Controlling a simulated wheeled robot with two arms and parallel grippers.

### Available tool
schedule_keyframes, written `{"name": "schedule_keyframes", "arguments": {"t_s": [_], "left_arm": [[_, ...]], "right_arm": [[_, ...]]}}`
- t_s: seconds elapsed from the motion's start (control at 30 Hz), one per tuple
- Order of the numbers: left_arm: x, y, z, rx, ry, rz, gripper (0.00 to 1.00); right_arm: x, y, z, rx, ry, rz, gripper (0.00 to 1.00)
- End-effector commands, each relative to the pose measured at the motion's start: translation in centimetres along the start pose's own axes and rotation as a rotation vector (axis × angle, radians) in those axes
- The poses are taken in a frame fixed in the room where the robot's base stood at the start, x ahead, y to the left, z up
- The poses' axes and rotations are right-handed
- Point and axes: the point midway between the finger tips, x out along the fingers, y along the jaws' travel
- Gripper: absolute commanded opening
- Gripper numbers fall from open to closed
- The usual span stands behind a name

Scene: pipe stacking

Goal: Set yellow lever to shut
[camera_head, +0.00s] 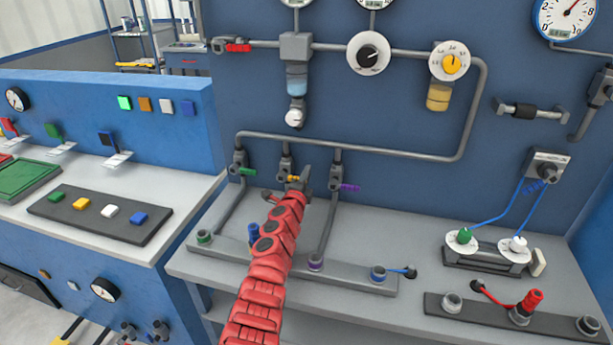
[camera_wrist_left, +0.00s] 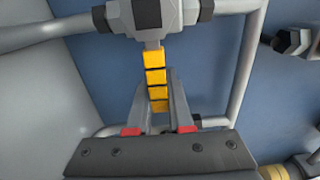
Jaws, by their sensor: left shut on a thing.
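The yellow lever (camera_head: 292,178) sits on the middle valve (camera_head: 286,162) of a row of three on the blue wall panel. In the head view my left gripper (camera_head: 303,180) covers part of it. In the left wrist view the yellow lever (camera_wrist_left: 155,62) runs straight out from the grey valve body (camera_wrist_left: 150,15), its outer part between the two fingers of my left gripper (camera_wrist_left: 158,85). My left gripper is shut on the lever. My right gripper is not in view.
A green lever (camera_head: 247,172) is on the valve to the left and a purple lever (camera_head: 349,187) on the valve to the right, both close to my gripper. Pipes run down to a grey bench (camera_head: 420,225). A red lever (camera_head: 238,47) is higher up.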

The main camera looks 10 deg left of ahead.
Motion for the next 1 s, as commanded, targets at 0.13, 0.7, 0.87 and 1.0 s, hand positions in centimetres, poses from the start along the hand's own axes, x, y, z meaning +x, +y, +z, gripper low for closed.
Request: {"name": "schedule_keyframes", "arguments": {"t_s": [0.13, 0.7, 0.87, 1.0], "left_arm": [[0.0, 0.2, -0.1, 0.003, 0.001, 0.003, 0.0], [0.0, 0.1, 0.0, 0.001, 0.0, 0.002, 0.49], [-0.5, 0.0, 0.0, 0.002, -0.001, 0.003, 0.49], [-1.9, 0.0, -0.1, 0.004, 0.001, 0.007, 0.49]], "right_arm": [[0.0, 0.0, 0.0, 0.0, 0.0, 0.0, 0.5], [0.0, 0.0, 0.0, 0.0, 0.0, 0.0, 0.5], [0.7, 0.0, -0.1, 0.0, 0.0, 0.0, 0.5], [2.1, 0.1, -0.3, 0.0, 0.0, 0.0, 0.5]]}}
